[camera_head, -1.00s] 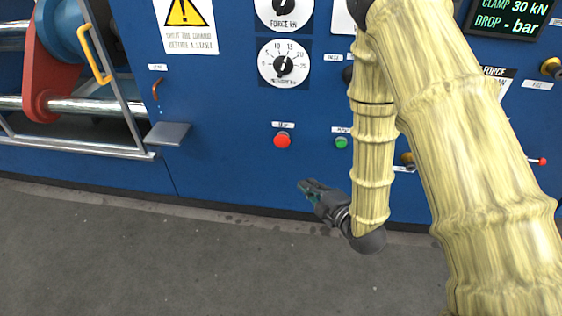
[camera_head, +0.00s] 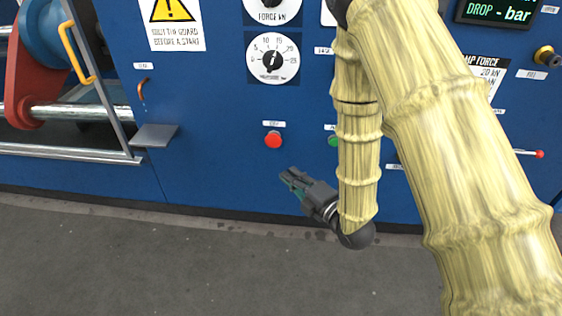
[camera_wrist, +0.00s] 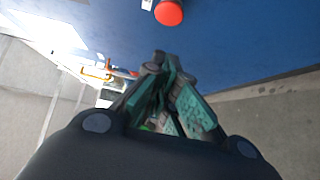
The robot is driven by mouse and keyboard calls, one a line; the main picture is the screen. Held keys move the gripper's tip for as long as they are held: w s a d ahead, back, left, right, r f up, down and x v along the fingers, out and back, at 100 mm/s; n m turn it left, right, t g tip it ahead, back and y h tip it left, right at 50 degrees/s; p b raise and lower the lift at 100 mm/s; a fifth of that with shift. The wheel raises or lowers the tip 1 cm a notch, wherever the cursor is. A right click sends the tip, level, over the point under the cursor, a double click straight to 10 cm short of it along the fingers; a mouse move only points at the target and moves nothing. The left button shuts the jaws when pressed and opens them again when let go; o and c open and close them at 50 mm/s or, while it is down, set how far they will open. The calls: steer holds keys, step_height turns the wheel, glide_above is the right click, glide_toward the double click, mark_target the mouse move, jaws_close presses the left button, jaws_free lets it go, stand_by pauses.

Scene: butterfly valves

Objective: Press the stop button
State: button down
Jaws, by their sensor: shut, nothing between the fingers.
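The red stop button (camera_head: 273,140) stands out from the blue panel under a small white label. In the wrist view the red button (camera_wrist: 169,12) is at the top edge, beyond my fingertips and apart from them. My gripper (camera_head: 285,176) is below and slightly right of the button in the head view, pointing up and left. In the wrist view my gripper (camera_wrist: 162,62) has its fingers together with nothing between them. A green button (camera_head: 334,141) is to the right, partly hidden by my arm.
The blue panel (camera_head: 215,180) carries a dial (camera_head: 272,58) above the button, and a small grey shelf (camera_head: 155,135) and an orange lever (camera_head: 142,89) to the left. A red-tipped lever (camera_head: 539,154) is at the right. The grey floor (camera_head: 150,265) is clear.

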mark_target(274, 140)
steer(key=w+d+b+x, duration=0.1)
steer(key=b+x, duration=0.3)
steer(key=x, duration=0.8)
steer(key=shift+w+d, duration=0.5)
steer(key=shift+d, duration=0.05)
